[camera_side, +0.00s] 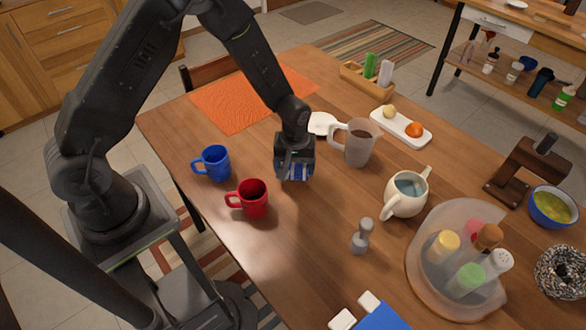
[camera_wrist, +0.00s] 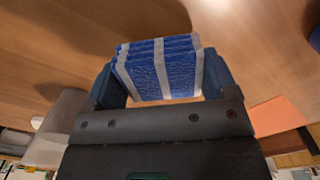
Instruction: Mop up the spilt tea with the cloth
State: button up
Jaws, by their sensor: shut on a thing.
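My gripper (camera_side: 294,168) is shut on a folded blue cloth with white stripes (camera_side: 298,173), over the middle of the wooden table between the red mug and the clear pitcher. In the wrist view the cloth (camera_wrist: 160,68) sits between the two fingers, its folded layers facing the camera. It appears to be held above the table; the exact gap is hard to judge. I cannot make out the spilt tea for certain. A darker patch on the table (camera_wrist: 90,25) in the wrist view may be only shadow.
A blue mug (camera_side: 216,163) and a red mug (camera_side: 252,198) stand left of the gripper. A clear pitcher (camera_side: 360,145), white teapot (camera_side: 404,197) and grey shaker (camera_side: 361,237) stand to the right. A round tray (camera_side: 425,275) holds several spice bottles. An orange mat (camera_side: 235,100) lies behind.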

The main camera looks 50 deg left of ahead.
jog(key=shift+r, duration=2.6)
jog(key=shift+a, duration=0.1)
